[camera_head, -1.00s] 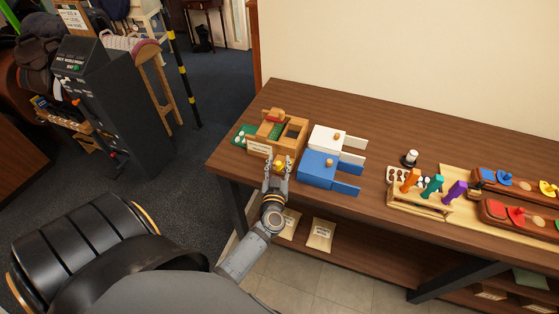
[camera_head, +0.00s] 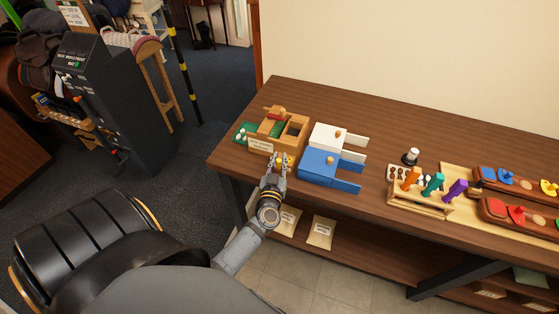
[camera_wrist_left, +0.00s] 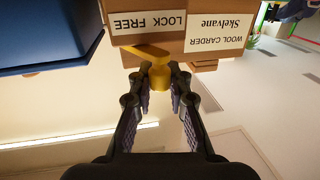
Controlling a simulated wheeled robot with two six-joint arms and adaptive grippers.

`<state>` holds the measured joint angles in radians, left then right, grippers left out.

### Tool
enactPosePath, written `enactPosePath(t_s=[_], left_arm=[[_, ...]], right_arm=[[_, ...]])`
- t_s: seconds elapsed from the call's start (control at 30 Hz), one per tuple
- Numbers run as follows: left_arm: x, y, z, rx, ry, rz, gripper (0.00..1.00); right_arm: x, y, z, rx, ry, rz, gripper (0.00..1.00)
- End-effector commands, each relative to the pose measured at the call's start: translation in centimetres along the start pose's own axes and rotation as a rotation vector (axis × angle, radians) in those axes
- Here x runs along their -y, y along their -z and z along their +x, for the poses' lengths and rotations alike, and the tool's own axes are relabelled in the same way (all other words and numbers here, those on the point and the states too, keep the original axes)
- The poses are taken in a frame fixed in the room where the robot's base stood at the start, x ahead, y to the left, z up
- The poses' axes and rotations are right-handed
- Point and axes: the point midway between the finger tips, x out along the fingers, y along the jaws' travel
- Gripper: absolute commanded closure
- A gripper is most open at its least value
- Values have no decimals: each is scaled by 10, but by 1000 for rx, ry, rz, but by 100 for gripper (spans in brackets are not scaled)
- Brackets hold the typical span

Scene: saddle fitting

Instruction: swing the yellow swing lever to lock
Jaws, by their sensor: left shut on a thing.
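The yellow swing lever (camera_head: 283,160) is on the front of the wooden wool carder box (camera_head: 290,133). In the left wrist view the lever's flat bar (camera_wrist_left: 150,51) runs slantwise along the box edge, beside a label reading LOCK and FREE (camera_wrist_left: 150,22). My left gripper (camera_head: 277,163) is at the box front. In the left wrist view its fingers (camera_wrist_left: 160,78) are shut around the lever's round yellow knob. The lever's pivot end is not clear to me, so I cannot tell its exact setting. My right gripper is not in view.
A blue box (camera_head: 319,168) and a white box (camera_head: 328,137) stand close to the right of the carder. A rack with coloured handles (camera_head: 420,204) is farther right on the wooden table (camera_head: 375,146). Paper packets (camera_head: 320,232) lie on the shelf below.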

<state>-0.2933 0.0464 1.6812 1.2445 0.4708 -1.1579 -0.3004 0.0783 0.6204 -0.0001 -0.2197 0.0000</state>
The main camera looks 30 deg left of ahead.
Motion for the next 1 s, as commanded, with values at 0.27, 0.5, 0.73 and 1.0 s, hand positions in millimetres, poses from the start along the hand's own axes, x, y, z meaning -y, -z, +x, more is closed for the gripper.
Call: enactPosePath(t_s=[0.27, 0.5, 0.73, 1.0], left_arm=[[6, -1, 5, -2, -144, 10, 100], [11, -9, 14, -4, -358, 13, 100], [12, -10, 21, -3, -536, 15, 100], [14, -7, 28, 0, -666, 10, 100]], right_arm=[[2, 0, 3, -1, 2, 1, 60], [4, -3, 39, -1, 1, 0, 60], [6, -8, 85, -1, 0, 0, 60], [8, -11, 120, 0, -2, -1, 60]])
